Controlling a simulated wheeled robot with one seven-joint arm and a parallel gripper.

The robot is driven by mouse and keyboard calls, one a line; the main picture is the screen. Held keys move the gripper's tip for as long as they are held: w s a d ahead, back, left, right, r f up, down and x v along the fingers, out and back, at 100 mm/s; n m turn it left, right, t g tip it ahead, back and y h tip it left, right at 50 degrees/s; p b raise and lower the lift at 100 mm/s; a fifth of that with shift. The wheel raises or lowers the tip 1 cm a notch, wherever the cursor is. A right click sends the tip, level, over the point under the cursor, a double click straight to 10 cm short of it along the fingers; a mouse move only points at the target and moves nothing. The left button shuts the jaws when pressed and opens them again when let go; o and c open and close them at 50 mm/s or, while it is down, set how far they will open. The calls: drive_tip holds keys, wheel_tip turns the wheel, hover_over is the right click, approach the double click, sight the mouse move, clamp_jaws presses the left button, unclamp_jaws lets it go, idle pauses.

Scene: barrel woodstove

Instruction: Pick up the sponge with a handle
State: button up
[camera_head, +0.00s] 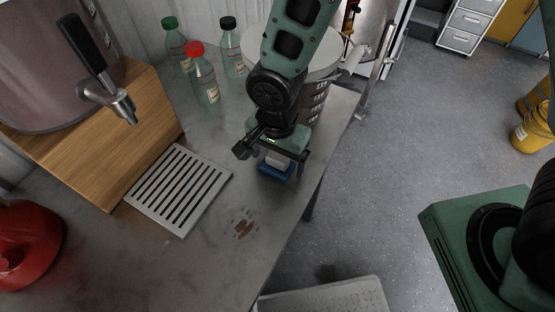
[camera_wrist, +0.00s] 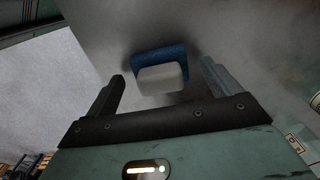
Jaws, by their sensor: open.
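The sponge with a handle (camera_head: 273,172) has a blue base and a whitish handle. It lies on the grey countertop below my gripper, partly hidden by it in the head view. In the wrist view the sponge (camera_wrist: 161,71) shows its pale handle in front of the blue part, centred between the fingers and slightly beyond their tips. My gripper (camera_head: 276,163) points down over the sponge, near the counter's right edge. In the wrist view my gripper (camera_wrist: 161,80) is open, with one finger on each side and nothing held.
Bottles with green (camera_head: 175,42), red (camera_head: 205,75) and black (camera_head: 233,50) caps stand at the back. A large pot (camera_head: 318,95) is close behind my gripper. A slotted drip tray (camera_head: 180,188) lies left. A red object (camera_head: 28,240) is at far left. The counter front is mostly clear.

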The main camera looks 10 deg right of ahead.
sight(277, 157)
drive_tip(key=shift+c, duration=0.3)
drive_tip(key=c, duration=1.1)
wheel_tip(277, 157, up, 10)
drive_tip(key=shift+b, duration=0.65)
drive_tip(key=o, duration=0.5)
drive_tip(key=shift+c, duration=1.5)
drive_tip(key=shift+a, duration=0.1)
